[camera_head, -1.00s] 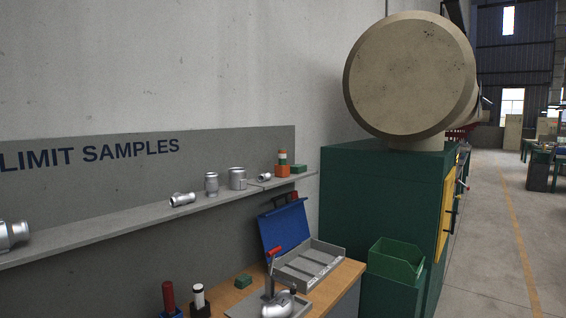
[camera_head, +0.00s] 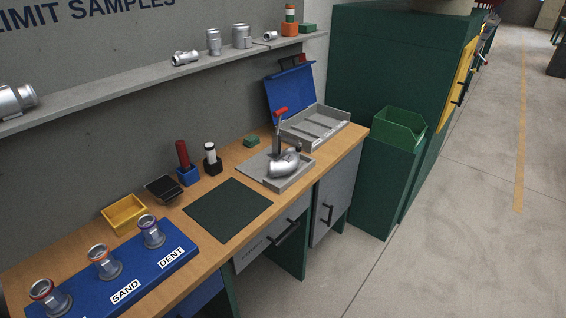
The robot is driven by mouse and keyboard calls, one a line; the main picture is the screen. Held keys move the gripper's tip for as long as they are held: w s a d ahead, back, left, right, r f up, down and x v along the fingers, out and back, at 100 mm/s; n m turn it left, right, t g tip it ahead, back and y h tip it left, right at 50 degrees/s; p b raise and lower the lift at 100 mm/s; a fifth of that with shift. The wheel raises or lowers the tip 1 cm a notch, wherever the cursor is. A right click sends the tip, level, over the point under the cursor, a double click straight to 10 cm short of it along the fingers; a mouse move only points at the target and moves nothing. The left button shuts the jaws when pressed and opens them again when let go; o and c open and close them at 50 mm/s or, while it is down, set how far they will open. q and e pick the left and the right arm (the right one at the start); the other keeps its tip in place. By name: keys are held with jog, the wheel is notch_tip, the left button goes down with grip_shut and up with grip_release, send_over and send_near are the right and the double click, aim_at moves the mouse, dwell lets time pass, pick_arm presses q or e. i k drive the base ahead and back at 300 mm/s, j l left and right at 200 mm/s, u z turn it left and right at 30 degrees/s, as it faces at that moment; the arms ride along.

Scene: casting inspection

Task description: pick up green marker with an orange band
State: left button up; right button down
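A marker (camera_head: 290,12) with green and orange bands and a pale part stands upright in an orange holder (camera_head: 290,29) at the right end of the grey wall shelf. It is small, so its exact banding is hard to tell. A green block (camera_head: 308,28) sits just right of the holder. Neither of my grippers is in view.
The wooden bench holds red (camera_head: 182,154) and white (camera_head: 210,152) upright items in holders, a dark mat (camera_head: 228,208), a yellow tray (camera_head: 124,214) and a clamp fixture (camera_head: 278,150). An open blue-lidded case (camera_head: 313,124) stands below the shelf end. Floor at right is clear.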

aim_at(289, 14)
jog(key=i+l, duration=0.25)
jog(key=l, duration=0.2)
jog(key=i+l+u, duration=0.1)
jog(key=i+l, duration=0.15)
jog(key=l, duration=0.15)
jog(key=i+l, duration=0.2)
jog(key=l, duration=0.25)
jog(key=i+l, duration=0.25)
jog(key=l, duration=0.2)
jog(key=i+l+u, duration=0.1)
jog(key=i+l, duration=0.15)
jog(key=l, duration=0.2)
jog(key=i+l, duration=0.2)
jog(key=l, duration=0.3)
jog(key=i+l+u, duration=0.1)
jog(key=l, duration=0.35)
jog(key=i+l, duration=0.3)
jog(key=l, duration=0.2)
